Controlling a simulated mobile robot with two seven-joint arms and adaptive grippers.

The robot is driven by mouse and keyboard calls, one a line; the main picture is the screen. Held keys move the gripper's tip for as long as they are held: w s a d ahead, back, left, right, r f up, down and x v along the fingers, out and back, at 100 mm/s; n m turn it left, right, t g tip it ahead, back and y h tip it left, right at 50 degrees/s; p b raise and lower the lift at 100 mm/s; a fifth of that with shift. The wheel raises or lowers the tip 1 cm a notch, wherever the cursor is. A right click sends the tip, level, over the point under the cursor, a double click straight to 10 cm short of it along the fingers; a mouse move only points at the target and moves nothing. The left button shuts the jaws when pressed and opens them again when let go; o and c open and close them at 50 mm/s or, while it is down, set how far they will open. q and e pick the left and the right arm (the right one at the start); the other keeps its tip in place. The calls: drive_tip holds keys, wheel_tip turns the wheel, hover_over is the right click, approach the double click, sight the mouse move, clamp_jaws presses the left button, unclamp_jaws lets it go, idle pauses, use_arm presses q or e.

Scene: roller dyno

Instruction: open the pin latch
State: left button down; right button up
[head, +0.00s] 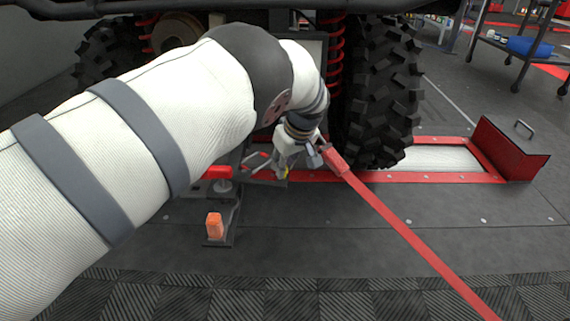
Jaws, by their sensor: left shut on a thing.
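My left arm reaches in from the left, and its gripper (284,169) points down beside the tyre's lower left side. It is shut on a small part there, which seems to be the pin latch. The gripper and wrist hide most of that part, so its pin position cannot be told. A metal hook end of a red strap (395,221) sits just right of the gripper. A red handle-like piece (207,172) on a dark bracket lies to the left, apart from the fingers. My right gripper is not in view.
A large knobby tyre (383,90) stands by the red-framed roller bed (440,159). A red wedge block (508,150) with a handle is at the right. An orange piece (214,226) sits on the bracket. The strap crosses the otherwise clear front floor (320,235).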

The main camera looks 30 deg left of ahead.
use_arm(q)
drive_tip(key=shift+s, duration=0.1)
drive_tip(key=c, duration=1.5)
unclamp_jaws()
drive_tip(key=shift+o, duration=0.2)
drive_tip(key=v, duration=1.2)
drive_tip(key=shift+f, duration=0.1)
